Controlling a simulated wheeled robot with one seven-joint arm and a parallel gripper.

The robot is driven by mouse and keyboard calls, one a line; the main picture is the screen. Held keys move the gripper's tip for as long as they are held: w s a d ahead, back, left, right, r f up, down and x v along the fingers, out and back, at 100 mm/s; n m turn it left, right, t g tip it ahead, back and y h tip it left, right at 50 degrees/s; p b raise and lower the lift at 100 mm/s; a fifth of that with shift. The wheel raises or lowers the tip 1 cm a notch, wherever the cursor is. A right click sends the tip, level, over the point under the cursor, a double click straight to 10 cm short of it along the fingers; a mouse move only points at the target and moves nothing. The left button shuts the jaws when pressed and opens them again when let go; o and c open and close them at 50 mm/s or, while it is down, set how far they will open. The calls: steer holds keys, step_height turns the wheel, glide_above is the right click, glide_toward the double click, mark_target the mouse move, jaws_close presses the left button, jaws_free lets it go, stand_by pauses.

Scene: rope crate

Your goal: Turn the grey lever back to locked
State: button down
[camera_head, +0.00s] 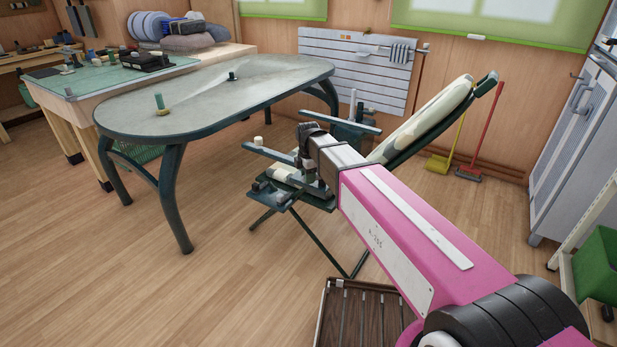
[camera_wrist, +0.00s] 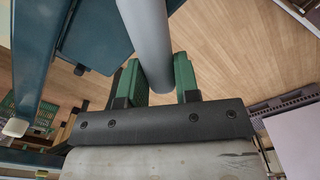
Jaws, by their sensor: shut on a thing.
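The grey lever (camera_wrist: 147,35) is a thick, smooth grey cylinder in the wrist view. It runs from the top edge down between the two green fingers of my gripper (camera_wrist: 160,76). My gripper is shut on it, with one finger on each side. The lever's far end is out of the picture. In the head view my wrist (camera_head: 311,150) is over the near side of a reclined chair (camera_head: 424,120) with a dark green frame and a pale patterned back. My fingers and their hold are hidden there behind my arm.
A grey-topped table (camera_head: 215,95) stands to the left of the chair. A slatted wooden crate (camera_head: 340,315) is on the floor below my arm. A grey cabinet (camera_head: 575,140) stands at the right. The floor at the front left is clear.

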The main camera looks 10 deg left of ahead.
steer(key=w+m, duration=0.1)
steer(key=m, duration=0.1)
steer(key=w+a+m, duration=0.1)
steer(key=w+m, duration=0.1)
steer(key=m, duration=0.1)
steer(key=shift+m, duration=0.3)
steer(key=w+m, duration=0.1)
steer(key=m, duration=0.1)
steer(key=shift+m, duration=0.3)
steer(key=shift+w+d+m, duration=0.25)
steer(key=shift+w+m, duration=0.45)
steer(key=shift+m, duration=0.7)
steer(key=c, duration=0.8)
jaws_free()
steer(key=shift+c, duration=0.2)
step_height(320, 180, up, 11)
